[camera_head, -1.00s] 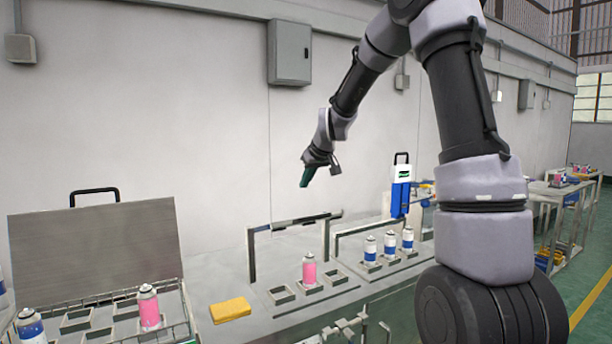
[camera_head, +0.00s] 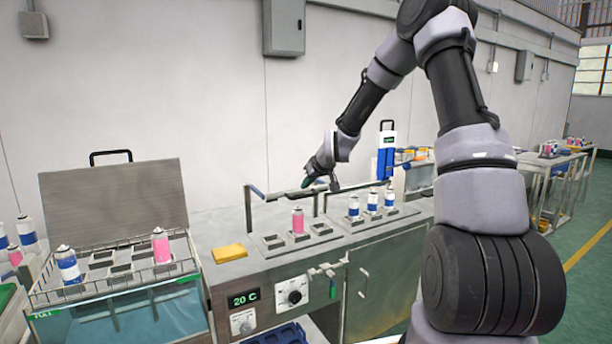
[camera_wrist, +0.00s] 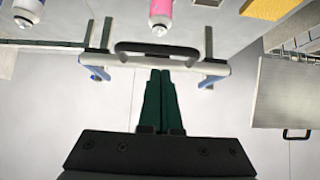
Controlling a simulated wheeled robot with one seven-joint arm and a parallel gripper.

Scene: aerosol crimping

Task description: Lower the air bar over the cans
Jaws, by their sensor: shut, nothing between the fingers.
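The air bar (camera_head: 285,196) is a thin bar with blue ends, raised on two uprights behind the left can holder (camera_head: 272,241). In the wrist view the bar (camera_wrist: 112,62) spans the picture crosswise, with a black handle (camera_wrist: 160,47). One pink can (camera_head: 297,221) stands in the left holder; it also shows in the wrist view (camera_wrist: 160,15). Three white-and-blue cans (camera_head: 372,203) stand in the right holder. My gripper (camera_head: 306,183) is shut, its green fingers (camera_wrist: 160,72) together and empty, with tips at the bar beside its handle; contact cannot be told.
An open-lidded water bath (camera_head: 120,300) with cans in a rack stands left. A yellow sponge (camera_head: 230,252) lies on the bench. A blue-and-white device (camera_head: 386,155) stands behind the right holder. A control panel and valves (camera_head: 325,275) are on the bench front.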

